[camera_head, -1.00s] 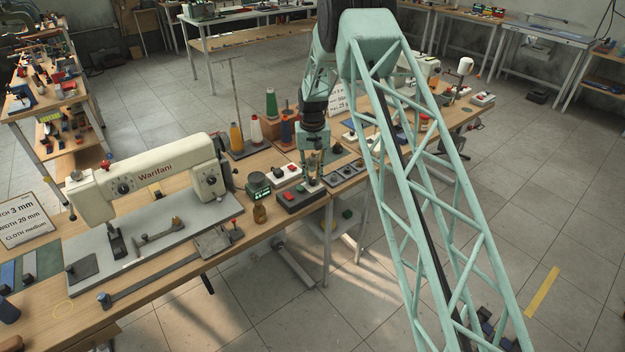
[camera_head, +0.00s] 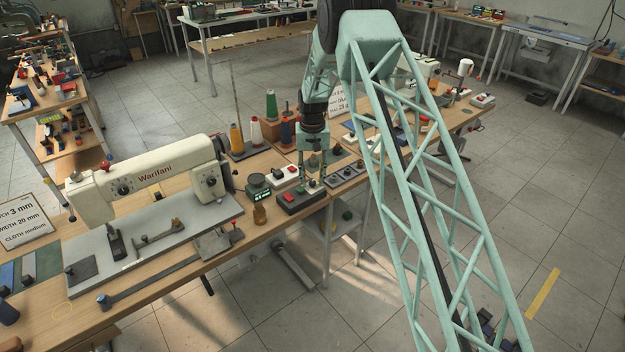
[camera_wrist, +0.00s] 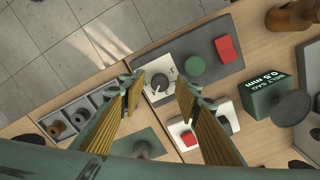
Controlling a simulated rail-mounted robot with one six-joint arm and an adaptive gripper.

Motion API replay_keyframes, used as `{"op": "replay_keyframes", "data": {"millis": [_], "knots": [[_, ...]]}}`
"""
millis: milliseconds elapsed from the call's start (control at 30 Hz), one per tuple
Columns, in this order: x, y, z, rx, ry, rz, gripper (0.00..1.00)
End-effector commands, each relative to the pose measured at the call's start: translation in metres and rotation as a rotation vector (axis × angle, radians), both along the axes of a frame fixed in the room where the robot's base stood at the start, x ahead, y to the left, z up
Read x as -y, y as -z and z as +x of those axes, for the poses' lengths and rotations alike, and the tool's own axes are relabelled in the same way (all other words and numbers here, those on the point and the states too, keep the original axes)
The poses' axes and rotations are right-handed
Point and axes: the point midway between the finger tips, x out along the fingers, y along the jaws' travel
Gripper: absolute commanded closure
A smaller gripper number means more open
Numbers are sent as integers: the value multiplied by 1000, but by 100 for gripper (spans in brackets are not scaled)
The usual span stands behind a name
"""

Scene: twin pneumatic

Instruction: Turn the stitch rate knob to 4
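A grey knob (camera_wrist: 159,83) sits on a pale dial plate at one end of a dark grey control box (camera_wrist: 204,80), which also has a green and a red button. The knob has a light pointer line, but its setting is too small to read. My gripper (camera_wrist: 158,86) is open, with its ribbed fingers on either side of the knob in the wrist view. I cannot tell whether they touch it. In the head view my gripper (camera_head: 312,167) points down over the end of the control box (camera_head: 291,201), and the knob is hard to make out there.
A grey tray of small parts (camera_wrist: 74,118) lies on the other side. A white sewing machine (camera_head: 145,178) stands further left on the bench.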

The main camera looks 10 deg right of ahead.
Motion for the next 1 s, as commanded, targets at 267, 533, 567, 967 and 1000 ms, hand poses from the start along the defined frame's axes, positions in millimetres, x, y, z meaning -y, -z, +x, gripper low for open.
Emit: {"op": "replay_keyframes", "data": {"millis": [267, 533, 567, 967, 1000], "knots": [[0, -4, 0, 1, 0, 0, 70], [0, -25, 1, 2, 0, 0, 70], [0, -29, 1, 2, 0, 0, 70], [0, -86, 1, 2, 0, 0, 70], [0, -91, 1, 2, 0, 0, 70]]}}
